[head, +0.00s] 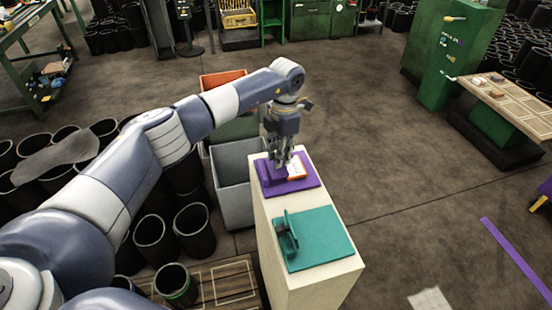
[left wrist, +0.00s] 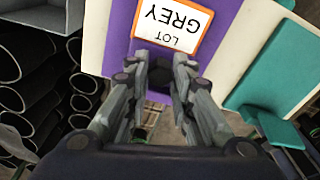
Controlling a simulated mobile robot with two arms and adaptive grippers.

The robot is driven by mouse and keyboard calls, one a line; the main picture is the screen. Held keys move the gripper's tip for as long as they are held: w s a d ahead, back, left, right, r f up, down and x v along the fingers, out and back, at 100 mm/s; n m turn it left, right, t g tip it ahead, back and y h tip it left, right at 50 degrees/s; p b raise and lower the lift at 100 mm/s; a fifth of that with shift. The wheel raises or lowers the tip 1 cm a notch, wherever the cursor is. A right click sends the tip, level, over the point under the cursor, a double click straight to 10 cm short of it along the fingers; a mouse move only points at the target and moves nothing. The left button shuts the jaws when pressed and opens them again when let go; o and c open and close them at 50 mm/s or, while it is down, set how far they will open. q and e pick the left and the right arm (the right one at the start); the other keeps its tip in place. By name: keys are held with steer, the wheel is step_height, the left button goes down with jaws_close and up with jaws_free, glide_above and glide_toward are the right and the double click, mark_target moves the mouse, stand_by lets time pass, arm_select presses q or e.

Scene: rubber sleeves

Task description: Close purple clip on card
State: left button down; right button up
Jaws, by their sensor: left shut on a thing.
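The purple clip (head: 264,172) stands at the left side of its purple board (head: 307,183), on top of a pale pedestal. The card (head: 296,168), white with an orange border, lies on that board beside the clip. In the left wrist view the card (left wrist: 172,22) reads "LOT GREY" upside down. My left gripper (head: 281,165) points down at the clip and is shut on it; its fingertips (left wrist: 160,70) sit close to the card's edge. The fingers largely hide the clip, so I cannot tell whether its jaw presses on the card. My right gripper is not in view.
A teal board with a teal clip (head: 319,240) lies on the nearer part of the pedestal (head: 307,283). A grey bin (head: 233,185) and several black sleeves (head: 194,232) stand to the left. The floor to the right is mostly clear.

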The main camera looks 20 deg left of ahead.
arm_select(q)
steer(key=shift+w+d+f+g+y+b, duration=0.1)
steer(key=shift+d+f+g+y+b, duration=0.1)
steer(key=shift+f+g+y+b, duration=0.35)
steer(key=shift+r, duration=0.15)
steer(key=c, duration=1.4)
jaws_free()
steer(key=shift+r, duration=0.2)
steer(key=v, duration=1.1)
steer(key=shift+r, duration=0.35)
steer(key=shift+f, duration=0.1)
